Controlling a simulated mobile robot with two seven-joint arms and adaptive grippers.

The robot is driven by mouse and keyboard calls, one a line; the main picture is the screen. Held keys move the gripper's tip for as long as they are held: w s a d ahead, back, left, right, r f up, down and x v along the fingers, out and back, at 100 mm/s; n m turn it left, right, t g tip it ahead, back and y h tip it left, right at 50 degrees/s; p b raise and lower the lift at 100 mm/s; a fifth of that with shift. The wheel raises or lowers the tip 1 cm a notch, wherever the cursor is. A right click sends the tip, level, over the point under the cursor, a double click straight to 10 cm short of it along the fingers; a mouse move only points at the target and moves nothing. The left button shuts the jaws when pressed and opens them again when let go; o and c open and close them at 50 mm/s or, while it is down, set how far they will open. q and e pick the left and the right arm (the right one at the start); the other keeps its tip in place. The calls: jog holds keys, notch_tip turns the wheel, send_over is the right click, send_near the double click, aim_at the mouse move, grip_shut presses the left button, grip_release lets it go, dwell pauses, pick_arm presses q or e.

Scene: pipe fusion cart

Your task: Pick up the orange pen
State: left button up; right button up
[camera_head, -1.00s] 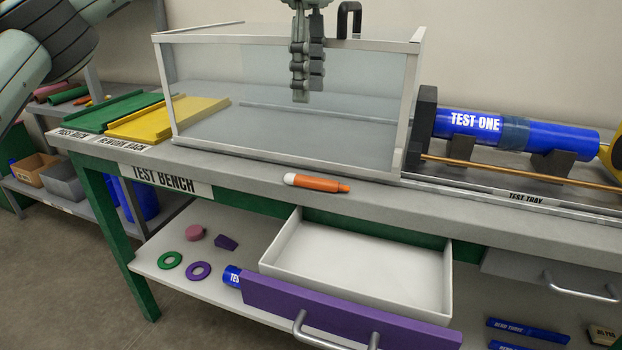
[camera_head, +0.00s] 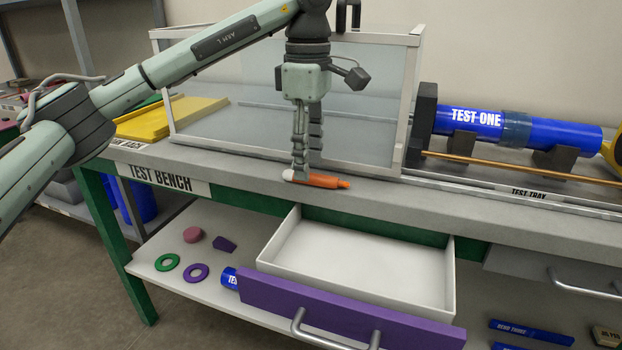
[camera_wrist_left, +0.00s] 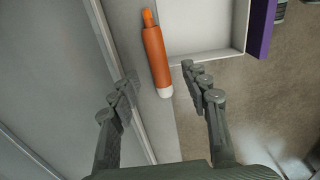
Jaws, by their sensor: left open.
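The orange pen (camera_head: 326,181) with a white end lies on the front edge of the test bench (camera_head: 250,171), in front of the clear-walled box. My left gripper (camera_head: 301,177) points down at the pen's white end in the head view and hides part of it. In the left wrist view the pen (camera_wrist_left: 156,56) lies ahead of and between the two open fingers (camera_wrist_left: 158,92), its white end nearest. The fingers look apart from the pen, and nothing is held. My right gripper is not in view.
The clear-walled box (camera_head: 411,98) stands just behind the pen. An open white drawer (camera_head: 355,262) with a purple front (camera_head: 345,310) juts out below the bench edge. A blue TEST ONE pipe (camera_head: 470,118) rests on supports at the right.

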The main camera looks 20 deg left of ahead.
pick_arm(q)
jog(key=shift+f, duration=0.95)
jog(key=shift+c, duration=0.3)
jog(key=c, duration=1)
jog(key=shift+r, duration=0.2)
